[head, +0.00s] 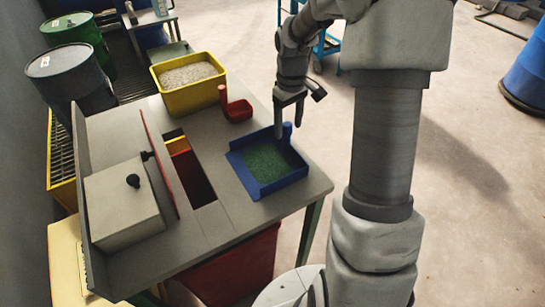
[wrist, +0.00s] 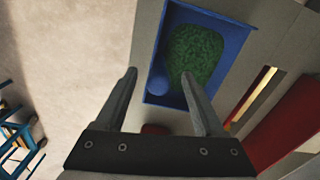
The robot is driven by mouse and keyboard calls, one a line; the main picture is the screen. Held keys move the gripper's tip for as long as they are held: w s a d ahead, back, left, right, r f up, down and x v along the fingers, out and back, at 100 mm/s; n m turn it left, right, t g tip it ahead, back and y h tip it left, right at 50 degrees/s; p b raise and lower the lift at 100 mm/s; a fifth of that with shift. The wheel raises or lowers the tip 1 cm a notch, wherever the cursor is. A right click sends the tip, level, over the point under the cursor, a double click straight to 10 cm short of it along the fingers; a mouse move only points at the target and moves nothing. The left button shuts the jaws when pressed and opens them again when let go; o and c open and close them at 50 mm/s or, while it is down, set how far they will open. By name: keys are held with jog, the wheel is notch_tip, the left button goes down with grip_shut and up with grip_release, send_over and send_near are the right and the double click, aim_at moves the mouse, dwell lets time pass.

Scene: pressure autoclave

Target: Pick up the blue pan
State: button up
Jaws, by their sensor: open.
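The blue pan (head: 250,185) sits on the grey table at its right side, with green granules (head: 267,163) in it and a short upright blue handle (head: 287,131) at its back right corner. In the wrist view the pan (wrist: 230,27) lies beyond my fingers, and the round top of the handle (wrist: 157,85) shows between them. My gripper (head: 289,115) is open and empty, pointing down above the back right corner of the pan. In the wrist view my fingers (wrist: 158,75) are spread apart. I cannot tell the exact height of the fingertips above the handle.
A small red scoop (head: 236,108) stands behind the pan, near a yellow bin (head: 187,84) of pale granules. A slot (head: 190,172) and a grey box (head: 125,208) with a black knob lie to the left. Barrels (head: 71,82) stand at the back left.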

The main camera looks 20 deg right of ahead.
aim_at(287, 136)
jog(key=f, duration=0.3)
jog(key=f+b, duration=0.1)
jog(key=f, duration=0.1)
jog(key=shift+w+a+f, duration=0.1)
jog(key=shift+w, duration=0.2)
jog(key=shift+c, duration=0.3)
grip_shut()
dwell(0.8)
